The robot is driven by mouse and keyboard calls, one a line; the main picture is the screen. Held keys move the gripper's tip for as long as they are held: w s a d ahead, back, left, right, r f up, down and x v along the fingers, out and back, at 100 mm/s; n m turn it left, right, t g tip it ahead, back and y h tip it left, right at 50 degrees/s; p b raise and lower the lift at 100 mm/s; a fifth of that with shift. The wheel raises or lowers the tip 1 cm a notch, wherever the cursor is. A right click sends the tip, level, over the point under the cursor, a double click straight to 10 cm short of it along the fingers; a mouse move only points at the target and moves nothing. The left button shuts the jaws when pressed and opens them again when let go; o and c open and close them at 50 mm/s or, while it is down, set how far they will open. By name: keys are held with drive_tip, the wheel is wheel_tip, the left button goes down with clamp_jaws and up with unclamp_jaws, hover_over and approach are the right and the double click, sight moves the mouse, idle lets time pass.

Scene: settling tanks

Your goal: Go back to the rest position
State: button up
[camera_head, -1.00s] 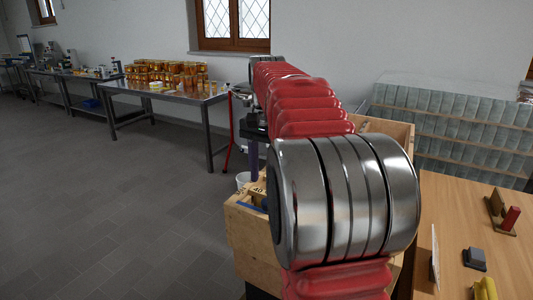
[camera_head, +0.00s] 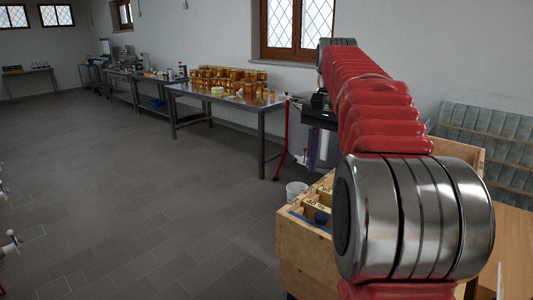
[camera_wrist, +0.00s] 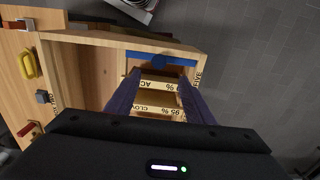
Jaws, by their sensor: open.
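My gripper (camera_wrist: 158,82) is open in the wrist view, its two dark purple fingers apart with nothing seen held between them. It points down over a wooden crate with compartments (camera_wrist: 84,40). In the head view the gripper (camera_head: 316,150) is small and partly hidden behind my red, silver-jointed arm, above the crate (camera_head: 305,245). Labelled dividers (camera_wrist: 160,86) show between the fingers.
A wooden table (camera_head: 515,240) stands at right beside the crate; a yellow item (camera_wrist: 27,65) lies on it. A metal table with amber jars (camera_head: 228,78) stands by the back wall. A white bucket (camera_head: 296,189) is on the floor.

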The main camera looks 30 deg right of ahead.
drive_tip(key=a+f+n+t, duration=0.1)
drive_tip(key=a+f+n, duration=0.2)
drive_tip(key=f+n, duration=0.35)
drive_tip(key=s+a+f+n+t, duration=0.2)
drive_tip(key=s+a+f, duration=0.3)
drive_tip(key=s+a, duration=0.3)
drive_tip(key=s+a+f+n+t, duration=0.2)
drive_tip(key=s+a+f+n, duration=0.3)
drive_tip(key=a, duration=1.1)
drive_tip(key=s, duration=0.2)
drive_tip(key=shift+s+t, duration=0.3)
drive_tip(key=shift+s, duration=0.05)
drive_tip(key=shift+a, duration=0.1)
